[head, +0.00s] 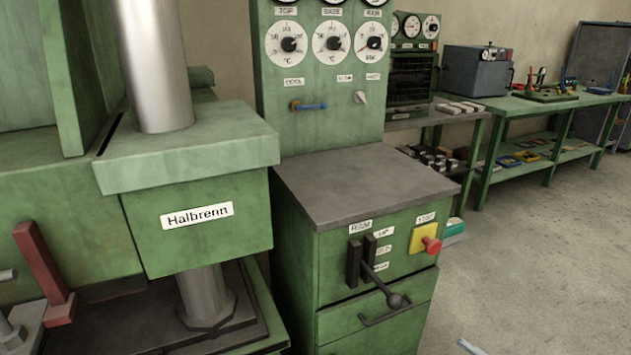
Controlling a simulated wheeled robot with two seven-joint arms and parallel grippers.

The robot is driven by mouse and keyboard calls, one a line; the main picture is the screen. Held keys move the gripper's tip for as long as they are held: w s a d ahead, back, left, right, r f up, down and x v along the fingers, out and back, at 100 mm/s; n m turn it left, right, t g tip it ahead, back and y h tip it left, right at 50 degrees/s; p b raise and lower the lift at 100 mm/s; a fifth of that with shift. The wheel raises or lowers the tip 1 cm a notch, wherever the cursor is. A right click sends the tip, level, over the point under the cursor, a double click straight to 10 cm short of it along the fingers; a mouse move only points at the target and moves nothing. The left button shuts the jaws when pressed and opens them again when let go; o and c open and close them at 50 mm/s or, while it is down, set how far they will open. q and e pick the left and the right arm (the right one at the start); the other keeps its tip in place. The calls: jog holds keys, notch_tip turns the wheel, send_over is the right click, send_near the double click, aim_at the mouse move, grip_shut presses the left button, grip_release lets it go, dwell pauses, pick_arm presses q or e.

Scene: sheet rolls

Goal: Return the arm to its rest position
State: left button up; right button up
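No whole arm or gripper of mine can be made out in the head view. A small pale grey-blue piece (470,347) pokes in at the bottom edge, right of the cabinet; I cannot tell what it belongs to. The green press marked Halbrenn (205,240) stands at the left with its steel column. To its right is a green control cabinet (345,300) with a grey top, a black ball-ended lever (385,285) on its front and a red button (431,245) on a yellow box. Nothing is seen touching the lever or button.
A dial panel (318,100) rises behind the cabinet. A red bar (43,270) and grey metal parts (10,332) are at the lower left by the press. A green workbench (540,105) with tools runs along the back right. The concrete floor (540,270) at the right is clear.

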jog(key=s+a+r+n+g+h, duration=0.3)
jog(key=s+a+n+g+h, duration=0.3)
jog(key=n, duration=0.3)
jog(key=s+a+r+n+g+h, duration=0.3)
jog(key=s+a+n+g+h, duration=0.15)
jog(key=s+n, duration=0.4)
notch_tip(320, 180, up, 23)
jog(key=d+n+t+h+p, duration=0.2)
jog(key=n+p, duration=0.1)
jog(key=p, duration=1.8)
jog(key=shift+s+t, duration=0.2)
jog(key=shift+t, duration=0.15)
jog(key=shift+o, duration=0.2)
jog(key=shift+d+r, duration=0.1)
